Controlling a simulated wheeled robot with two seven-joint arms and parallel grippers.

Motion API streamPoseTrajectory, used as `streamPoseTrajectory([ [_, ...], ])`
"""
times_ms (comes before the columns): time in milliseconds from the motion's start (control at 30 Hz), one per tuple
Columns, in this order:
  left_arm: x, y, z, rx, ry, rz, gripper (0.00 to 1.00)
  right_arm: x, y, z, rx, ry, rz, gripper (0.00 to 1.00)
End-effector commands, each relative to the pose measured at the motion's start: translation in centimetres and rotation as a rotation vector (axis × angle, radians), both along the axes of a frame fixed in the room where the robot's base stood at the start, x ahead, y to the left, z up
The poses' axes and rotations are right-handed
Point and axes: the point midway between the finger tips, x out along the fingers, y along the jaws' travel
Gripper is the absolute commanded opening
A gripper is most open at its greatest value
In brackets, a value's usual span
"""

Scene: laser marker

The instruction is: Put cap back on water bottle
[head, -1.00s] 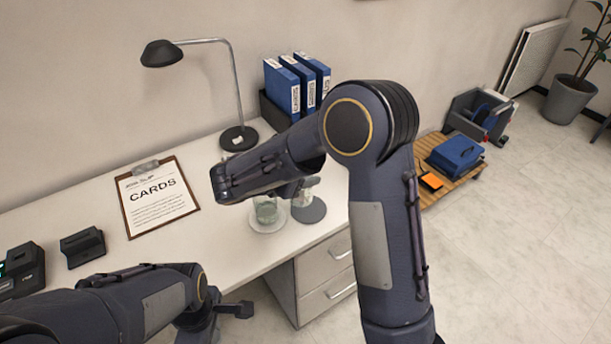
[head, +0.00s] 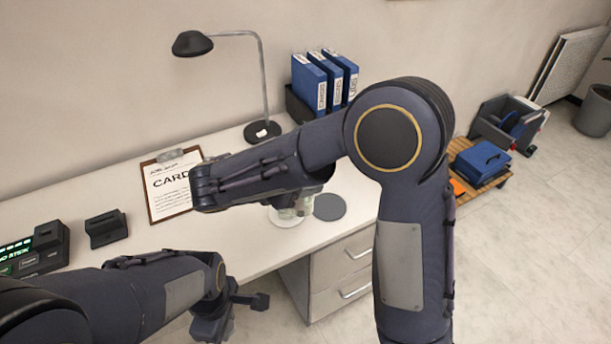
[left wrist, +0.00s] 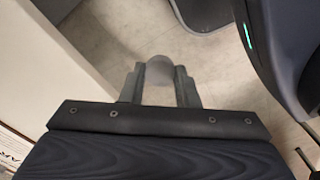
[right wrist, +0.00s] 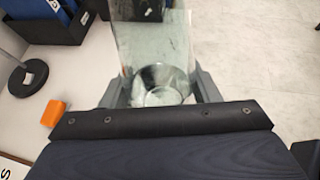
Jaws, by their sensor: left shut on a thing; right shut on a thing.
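My left gripper (head: 240,302) is low in front of the desk, over the floor. In the left wrist view its fingers (left wrist: 160,88) are shut on a grey rounded piece, which looks like the cap (left wrist: 158,76). In the right wrist view my right gripper (right wrist: 162,92) is shut on a clear glass vessel, which looks like the water bottle (right wrist: 150,45), with a round end between the fingers. In the head view my right arm hides that gripper. Clear glass (head: 298,206) shows below the arm by the white coaster (head: 285,219); I cannot tell whether it is the held bottle.
A grey disc (head: 330,207) lies bare on the desk (head: 255,250). A clipboard (head: 168,203), a lamp (head: 262,130), blue binders (head: 325,80) and a small dark holder (head: 106,228) stand around. An orange block (right wrist: 54,112) shows in the right wrist view. Floor lies right of the drawers.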

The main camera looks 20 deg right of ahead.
Motion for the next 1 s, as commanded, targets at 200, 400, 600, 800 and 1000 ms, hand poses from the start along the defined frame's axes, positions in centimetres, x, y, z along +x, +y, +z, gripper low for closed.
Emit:
streamPoseTrajectory([
  [200,0.0,0.0,0.01,0.0,0.0,0.0,0.07,-0.3,0.51,0.37,0.0,-0.002,0.0,0.15],
  [400,0.0,0.0,0.01,0.0,0.0,0.0,0.07,-0.38,0.63,0.43,0.0,-0.002,0.0,0.15],
  [600,0.0,0.0,0.01,0.0,0.0,0.0,0.07,-0.38,0.62,0.43,0.0,-0.002,0.0,0.15],
  [800,0.0,0.0,0.01,0.0,0.0,0.0,0.07,-0.38,0.61,0.42,-0.001,-0.002,0.0,0.44],
  [1000,0.0,0.0,0.01,0.0,0.0,0.0,0.07,-0.37,0.61,0.42,-0.001,-0.002,0.0,0.17],
])
